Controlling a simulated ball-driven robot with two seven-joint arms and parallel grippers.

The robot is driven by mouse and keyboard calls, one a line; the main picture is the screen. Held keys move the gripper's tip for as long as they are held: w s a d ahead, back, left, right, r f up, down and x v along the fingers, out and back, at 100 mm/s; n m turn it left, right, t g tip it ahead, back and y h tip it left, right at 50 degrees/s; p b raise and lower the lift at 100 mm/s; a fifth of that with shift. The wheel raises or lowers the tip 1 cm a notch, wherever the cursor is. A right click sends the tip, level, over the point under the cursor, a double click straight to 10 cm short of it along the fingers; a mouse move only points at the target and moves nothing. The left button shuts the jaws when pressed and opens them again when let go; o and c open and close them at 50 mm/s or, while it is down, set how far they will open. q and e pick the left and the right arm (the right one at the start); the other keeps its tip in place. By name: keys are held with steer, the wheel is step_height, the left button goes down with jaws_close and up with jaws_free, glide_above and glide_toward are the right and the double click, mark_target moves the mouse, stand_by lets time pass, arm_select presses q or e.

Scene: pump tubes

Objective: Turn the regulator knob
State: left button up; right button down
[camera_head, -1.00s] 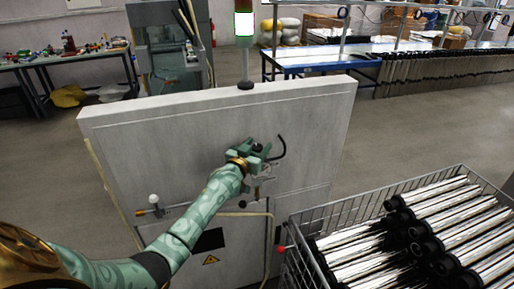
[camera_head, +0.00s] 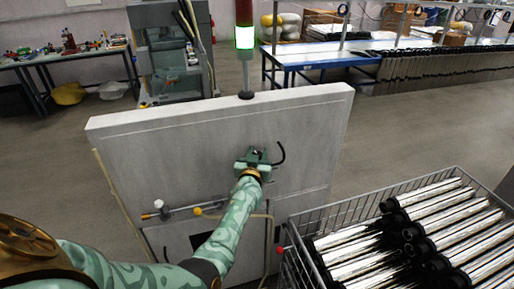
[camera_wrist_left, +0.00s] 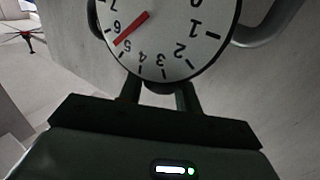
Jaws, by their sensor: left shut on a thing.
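My left gripper (camera_head: 257,157) is at the front of the grey cabinet (camera_head: 150,155). In the left wrist view its two fingers (camera_wrist_left: 158,97) are closed on the regulator knob (camera_wrist_left: 158,86), a small dark part just under a round white gauge (camera_wrist_left: 175,30). The gauge's red needle (camera_wrist_left: 132,28) points between 5 and 6. Most of the knob is hidden by the fingers and the gauge. In the head view the gripper hides the gauge and knob. My right gripper is not in view.
A curved black handle (camera_head: 279,153) is just right of the gripper. A pipe with a yellow ball (camera_head: 198,212) runs below left. A wire basket (camera_head: 345,208) of metal tubes stands at the right.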

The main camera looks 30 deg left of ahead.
arm_select(q)
steer(key=shift+d+f+n+g+y, duration=0.1)
steer(key=shift+n+g+y, duration=0.6)
steer(key=shift+n+y, duration=0.45)
steer(key=shift+y, duration=0.35)
steer(key=o, duration=0.9)
steer(key=shift+o, duration=0.2)
